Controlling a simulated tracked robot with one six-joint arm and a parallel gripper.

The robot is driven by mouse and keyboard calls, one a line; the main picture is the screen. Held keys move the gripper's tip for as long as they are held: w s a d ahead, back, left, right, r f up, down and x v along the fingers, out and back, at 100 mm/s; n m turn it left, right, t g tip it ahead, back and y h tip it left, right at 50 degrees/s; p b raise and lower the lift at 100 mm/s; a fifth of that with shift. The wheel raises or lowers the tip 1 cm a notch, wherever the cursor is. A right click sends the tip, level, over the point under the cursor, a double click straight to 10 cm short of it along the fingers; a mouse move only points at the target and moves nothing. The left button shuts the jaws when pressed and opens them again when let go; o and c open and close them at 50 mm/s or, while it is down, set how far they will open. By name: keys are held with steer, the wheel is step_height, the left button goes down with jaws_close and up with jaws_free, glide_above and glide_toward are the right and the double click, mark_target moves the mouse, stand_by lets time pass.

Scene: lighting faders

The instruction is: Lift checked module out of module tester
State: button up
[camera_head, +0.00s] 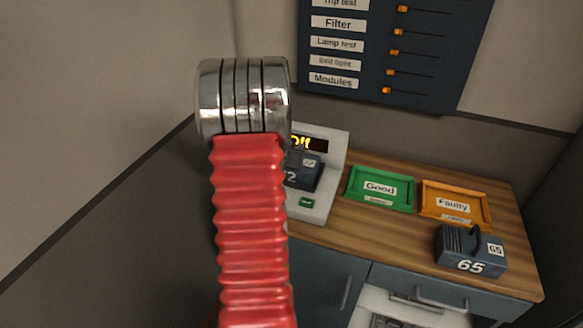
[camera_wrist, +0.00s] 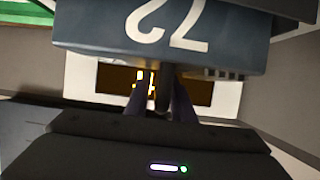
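The module tester (camera_head: 338,150) is a white unit at the left end of the counter, with a lit yellow readout partly hidden by my arm. A dark blue-grey module (camera_head: 306,172) marked 72 sits in it. In the wrist view the module (camera_wrist: 100,35) is close, its number upside down, with the tester's display (camera_wrist: 112,88) behind. My gripper (camera_wrist: 162,100) has its two fingers on either side of the module's dark handle. A gap shows at the left finger, so it looks open around the handle. In the head view my gripper is hidden behind my arm.
A green Good tray (camera_head: 380,206) and an orange Faulty tray (camera_head: 428,207) lie right of the tester, both empty. A second module (camera_head: 455,250), marked 65, stands at the counter's front right. A dark fader panel (camera_head: 430,70) hangs on the wall above.

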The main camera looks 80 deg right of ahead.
jaws_close()
stand_by(1.0)
steer(key=shift+r, duration=0.1)
